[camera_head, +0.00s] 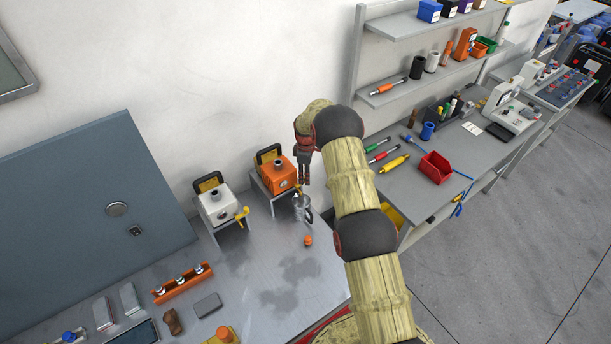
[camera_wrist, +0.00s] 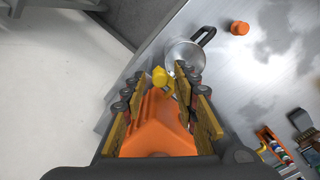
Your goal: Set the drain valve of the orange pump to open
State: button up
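The orange pump (camera_head: 279,178) stands on a small stand on the grey bench, against the wall. Its body (camera_wrist: 156,130) also shows in the wrist view, below and between the gripper's fingers. Its yellow drain valve (camera_wrist: 159,77) shows at the pump's front, between the fingertips in the picture; contact and exact depth cannot be told. In the head view the valve is small and its setting is unclear. My gripper (camera_head: 304,177) points down beside the pump's right side. Its fingers (camera_wrist: 160,82) are apart and hold nothing visible.
A metal jug (camera_head: 302,208) stands below the pump's front, close to the gripper. An orange cap (camera_head: 308,241) lies on the bench (camera_head: 262,268). A white pump (camera_head: 216,206) with a yellow valve (camera_head: 242,215) stands to the left. Shelves rise at right.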

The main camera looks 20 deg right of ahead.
jog(key=c, duration=0.6)
grip_shut()
jog(key=shift+b, duration=0.3)
jog(key=shift+s+a+m+b, duration=0.55)
jog(key=shift+s+m+b, duration=0.25)
jog(key=shift+m+b, duration=1.8)
jog(key=shift+s+a+m+b, duration=0.65)
jog(key=shift+m+b, duration=1.2)
jog(key=shift+m, duration=1.5)
jog(key=shift+s+a+m+b, duration=0.4)
jog(key=shift+s+m+b, duration=0.55)
jog(key=shift+m+b, duration=1.65)
jog(key=shift+r+m+p, duration=0.1)
jog(key=shift+m+p, duration=0.25)
jog(key=shift+m, duration=0.2)
jog(key=o, duration=0.8)
grip_release()
